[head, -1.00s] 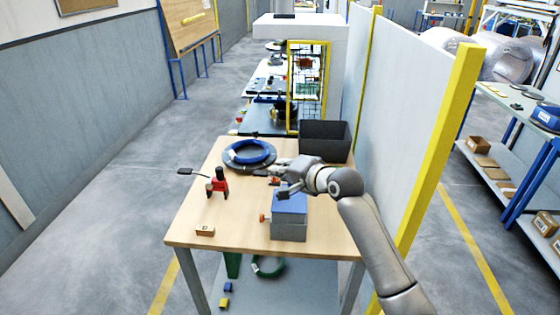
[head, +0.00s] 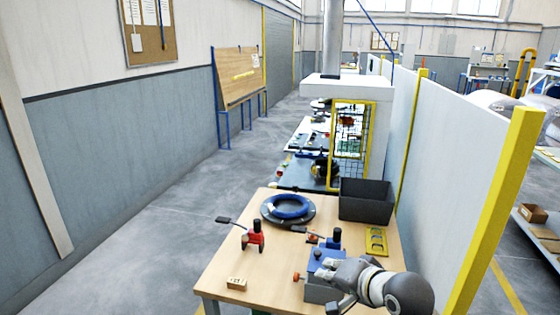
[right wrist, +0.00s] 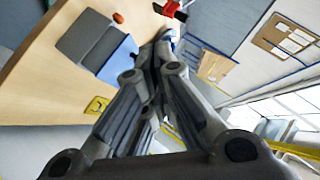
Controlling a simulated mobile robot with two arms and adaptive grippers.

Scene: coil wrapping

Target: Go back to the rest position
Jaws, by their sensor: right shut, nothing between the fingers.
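My right gripper (head: 338,306) is at the lower right of the head view, at the near edge of the wooden table (head: 218,262), beside a grey box with a blue top (head: 322,289). In the right wrist view my right gripper (right wrist: 160,42) is shut, with nothing between its fingers. A blue coil (head: 290,207) lies on a dark round plate (head: 268,217) at the back of the table. My left gripper is not in view.
A red clamp-like tool (head: 254,238) and a small wooden block (head: 236,284) stand on the left of the table. A black bin (head: 366,205) and a yellow piece (head: 376,241) are at the right. A white partition (head: 450,150) with yellow posts runs along the right side.

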